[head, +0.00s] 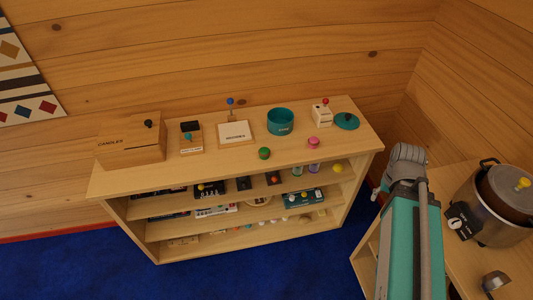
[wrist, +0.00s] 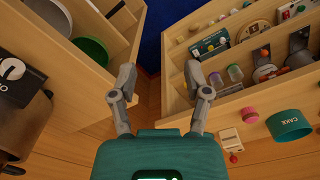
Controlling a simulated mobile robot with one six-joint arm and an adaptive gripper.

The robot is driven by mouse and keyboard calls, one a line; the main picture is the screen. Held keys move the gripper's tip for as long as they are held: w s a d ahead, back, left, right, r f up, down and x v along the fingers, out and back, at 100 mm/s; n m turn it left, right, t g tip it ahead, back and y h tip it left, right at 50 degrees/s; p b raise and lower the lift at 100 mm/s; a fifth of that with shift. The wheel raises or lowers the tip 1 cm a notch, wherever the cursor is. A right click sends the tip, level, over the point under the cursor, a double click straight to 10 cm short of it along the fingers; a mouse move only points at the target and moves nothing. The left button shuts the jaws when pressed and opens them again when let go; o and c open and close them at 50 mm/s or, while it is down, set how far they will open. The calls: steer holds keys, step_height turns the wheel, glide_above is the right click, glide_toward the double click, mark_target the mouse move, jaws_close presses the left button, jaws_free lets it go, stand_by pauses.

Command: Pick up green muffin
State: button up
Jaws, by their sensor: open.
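The green muffin (head: 264,153) sits on the top board of the wooden shelf, near its front edge, in the head view. It is small and round. I cannot make it out for sure in the wrist view. My gripper (wrist: 159,80) is open and empty in the wrist view, over the gap between the shelf and another wooden unit. In the head view my arm covers most of it; it is right of the shelf, well away from the muffin.
A pink muffin-like item (head: 313,142) sits right of the green one. Behind are a teal CAKE tin (head: 281,122), a teal lid (head: 347,121), a framed card (head: 234,134) and a wooden CANDLES box (head: 131,142). A large pot (head: 492,208) stands on the right unit.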

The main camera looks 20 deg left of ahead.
steer(key=o, duration=0.4)
steer(key=shift+w+a+f, duration=0.2)
steer(key=shift+c, duration=0.2)
steer(key=w+a+f+n+t+h+b, duration=0.1)
steer(key=w+a+f+n+h+b, duration=0.15)
steer(key=a+n+b, duration=0.35)
steer(key=w+a+f+n+t+h+b, duration=0.15)
steer(key=w+a+n, duration=0.3)
steer(key=a, duration=0.45)
steer(key=w+a+f+n+t+h+b, duration=0.2)
steer(key=w+a+f+n+b, duration=0.15)
steer(key=a+n, duration=0.3)
steer(key=s+a+n+t+b, duration=0.1)
steer(key=a+n, duration=0.3)
steer(key=a, duration=0.5)
steer(key=s+a+n+t+b, duration=0.1)
steer(key=a+n+t+b, duration=0.2)
steer(key=a, duration=0.7)
steer(key=s+a+n+t+h+b, duration=0.1)
steer(key=a+n+b, duration=0.3)
steer(key=a, duration=0.5)
steer(key=shift+s+a+n+t, duration=0.25)
steer(key=shift+s+n+t, duration=0.35)
steer(key=shift+t, duration=0.25)
steer(key=shift+s+a+n, duration=0.25)
steer(key=shift+a+n, duration=0.05)
steer(key=shift+a, duration=0.2)
steer(key=shift+w+d, duration=0.1)
